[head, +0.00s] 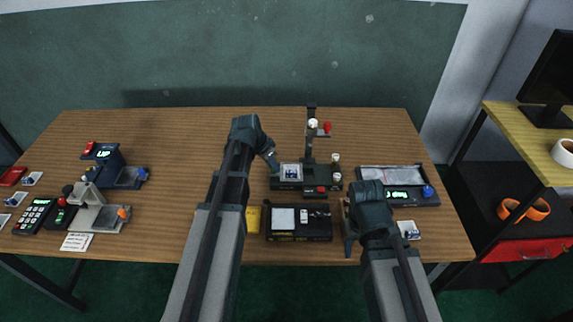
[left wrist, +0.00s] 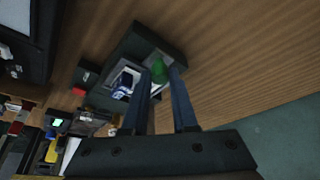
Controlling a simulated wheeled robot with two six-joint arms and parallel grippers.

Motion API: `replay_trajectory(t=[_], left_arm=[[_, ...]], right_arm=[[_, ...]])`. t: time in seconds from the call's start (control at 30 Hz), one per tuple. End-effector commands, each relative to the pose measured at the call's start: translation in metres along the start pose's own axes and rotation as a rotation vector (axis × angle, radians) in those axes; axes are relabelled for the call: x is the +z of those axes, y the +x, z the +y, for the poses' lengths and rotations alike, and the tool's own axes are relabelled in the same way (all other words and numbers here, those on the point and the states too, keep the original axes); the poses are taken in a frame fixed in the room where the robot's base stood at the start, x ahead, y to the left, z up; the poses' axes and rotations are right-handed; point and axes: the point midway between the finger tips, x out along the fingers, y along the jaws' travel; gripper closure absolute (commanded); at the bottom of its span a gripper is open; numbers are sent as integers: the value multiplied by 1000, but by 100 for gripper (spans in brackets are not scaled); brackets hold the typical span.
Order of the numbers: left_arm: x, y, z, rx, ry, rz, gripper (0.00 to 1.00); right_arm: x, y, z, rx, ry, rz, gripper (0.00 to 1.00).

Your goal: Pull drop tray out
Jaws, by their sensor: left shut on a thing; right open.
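The film tower (head: 309,140) stands on the table right of centre, with a dark upright post. At its base is a dark tray (head: 287,185) with a pale plate and a small blue-and-white item on it; I take this for the drop tray. It also shows in the left wrist view (left wrist: 120,55). My left gripper (head: 273,164) is at the tray's left side. My right gripper (head: 349,232) is open and empty near the table's front edge.
A black box with white panels (head: 298,237) lies in front of the tower, a yellow item (head: 253,219) beside it. A tray with a green display (head: 400,180) lies right. A blue device (head: 105,165) and keypad (head: 35,213) stand left. The left-centre table is clear.

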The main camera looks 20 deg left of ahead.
Motion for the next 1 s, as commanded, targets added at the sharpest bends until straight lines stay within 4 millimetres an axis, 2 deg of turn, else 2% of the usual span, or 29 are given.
replay_trajectory(t=[0.13,0.47,0.5,0.63,1.0], left_arm=[[13,-5,-13,0,-1,0,100],[16,-6,-16,-3,0,-3,100],[16,-6,-16,-3,0,-3,66],[15,-6,-16,-2,0,-2,43],[14,-7,-15,0,1,0,43]], right_arm=[[0,0,0,0,0,0,48],[0,0,0,0,0,0,48],[0,0,0,0,0,0,48],[0,0,0,0,0,0,48],[0,-2,0,0,0,0,48]])
